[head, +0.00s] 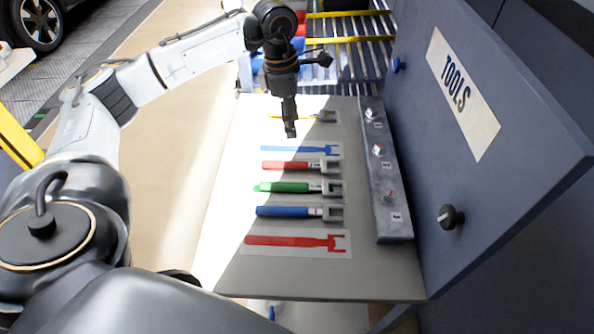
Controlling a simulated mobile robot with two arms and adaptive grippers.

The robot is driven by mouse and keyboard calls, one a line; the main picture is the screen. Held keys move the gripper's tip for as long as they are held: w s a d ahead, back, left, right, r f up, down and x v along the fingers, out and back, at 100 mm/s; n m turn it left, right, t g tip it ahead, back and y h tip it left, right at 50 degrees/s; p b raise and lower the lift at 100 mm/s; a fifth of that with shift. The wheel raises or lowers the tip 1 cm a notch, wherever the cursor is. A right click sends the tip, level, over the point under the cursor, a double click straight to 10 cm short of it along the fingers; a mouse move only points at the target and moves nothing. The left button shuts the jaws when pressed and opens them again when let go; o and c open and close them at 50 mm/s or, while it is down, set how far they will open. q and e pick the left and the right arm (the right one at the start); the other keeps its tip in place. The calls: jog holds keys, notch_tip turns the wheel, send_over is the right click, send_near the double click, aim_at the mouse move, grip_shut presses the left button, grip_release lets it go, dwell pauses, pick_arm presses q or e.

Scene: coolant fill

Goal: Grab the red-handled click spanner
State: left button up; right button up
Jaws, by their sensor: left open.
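The red-handled click spanner (288,166) lies on the grey tool board, its handle to the left and its grey head to the right. It lies between a flat blue spanner outline (295,149) and the green-handled spanner (285,188). My left gripper (291,132) hangs above the board, pointing down, on the far side of the red-handled spanner. It is open and touches no spanner that I can see. My right gripper is out of view.
A blue-handled spanner (285,211) and a red spanner outline (290,241) lie nearer. A yellow-handled spanner (305,117) lies partly behind my left gripper. A grey strip with small knobs (386,190) and the blue TOOLS panel (500,150) stand to the right.

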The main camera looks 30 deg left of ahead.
pick_arm(q)
notch_tip(320, 180, down, 2)
jog(key=p, duration=0.2)
send_over(300, 163)
jog(key=f, duration=0.4)
jog(key=a+f, duration=0.1)
jog(key=shift+s+f, duration=0.25)
jog(key=shift+f, duration=0.15)
jog(key=shift+d+f+p, duration=0.15)
jog(key=shift+f+p, duration=0.2)
jog(key=shift+f, duration=0.1)
jog(key=f, duration=0.1)
jog(key=f+p, duration=0.1)
jog(key=f, duration=0.1)
jog(key=f+p, duration=0.1)
jog(key=shift+w+d+f, duration=0.2)
jog(key=shift+w+d, duration=0.05)
jog(key=shift+d, duration=0.1)
jog(key=shift+f, duration=0.2)
jog(key=shift+r, duration=0.1)
grip_shut()
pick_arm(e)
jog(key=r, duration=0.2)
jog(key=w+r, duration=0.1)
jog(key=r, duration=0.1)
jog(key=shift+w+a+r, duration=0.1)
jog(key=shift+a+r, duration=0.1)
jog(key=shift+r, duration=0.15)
